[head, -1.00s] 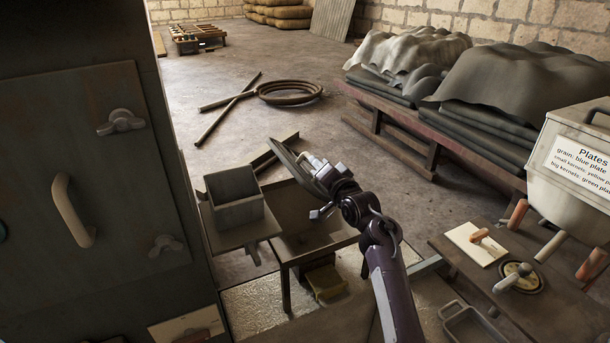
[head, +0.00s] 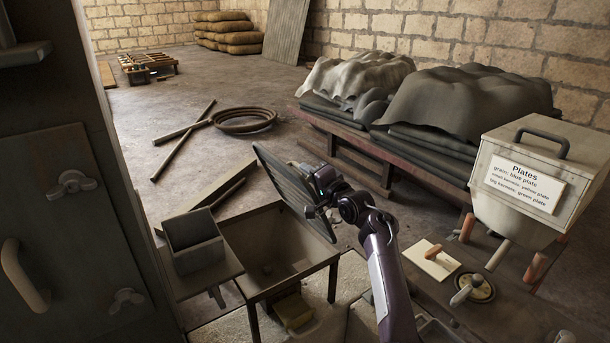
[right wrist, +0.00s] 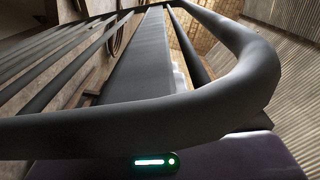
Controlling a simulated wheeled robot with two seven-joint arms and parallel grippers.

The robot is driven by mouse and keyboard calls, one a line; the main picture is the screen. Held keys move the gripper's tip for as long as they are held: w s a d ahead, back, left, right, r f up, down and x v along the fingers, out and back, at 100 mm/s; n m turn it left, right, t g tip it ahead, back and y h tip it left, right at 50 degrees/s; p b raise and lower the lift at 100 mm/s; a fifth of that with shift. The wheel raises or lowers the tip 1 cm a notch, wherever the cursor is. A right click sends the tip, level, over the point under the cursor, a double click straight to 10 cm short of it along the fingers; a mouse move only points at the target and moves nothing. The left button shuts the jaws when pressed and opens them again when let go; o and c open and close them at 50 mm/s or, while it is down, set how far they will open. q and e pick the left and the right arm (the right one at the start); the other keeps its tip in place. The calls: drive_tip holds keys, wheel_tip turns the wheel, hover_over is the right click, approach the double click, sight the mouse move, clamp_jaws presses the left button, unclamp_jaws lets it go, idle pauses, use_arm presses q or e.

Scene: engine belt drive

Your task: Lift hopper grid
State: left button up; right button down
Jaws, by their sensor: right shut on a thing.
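The hopper grid (head: 277,177) is a dark barred panel with a rounded frame. It stands steeply tilted above the right side of the hopper (head: 290,285), an open box on legs. My right gripper (head: 322,186) is shut on the grid at its right side; the fingertips are partly hidden. In the right wrist view the grid's thick rounded frame (right wrist: 200,105) crosses close to the camera, with parallel bars to the left. The hopper's inside shows open below the grid. My left gripper is not in view.
A small square box (head: 193,240) sits on a ledge left of the hopper. A dark cabinet (head: 60,200) blocks the left. A bench (head: 500,320) with plates and a labelled bin (head: 530,180) stand at right. Open floor with a coiled hose (head: 243,121) lies behind.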

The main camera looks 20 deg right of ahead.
drive_tip(key=shift+d+r, duration=0.15)
drive_tip(key=shift+r, duration=0.05)
drive_tip(key=c, duration=1.4)
unclamp_jaws()
drive_tip(key=shift+f, duration=0.15)
drive_tip(key=shift+s+d+f, duration=0.1)
drive_tip(key=shift+s+f, duration=0.05)
drive_tip(key=shift+s, duration=0.4)
drive_tip(key=s+d+b, duration=0.1)
drive_tip(key=s+b, duration=0.1)
drive_tip(key=s, duration=0.4)
drive_tip(key=shift+s+d, duration=0.15)
drive_tip(key=shift+s, duration=0.15)
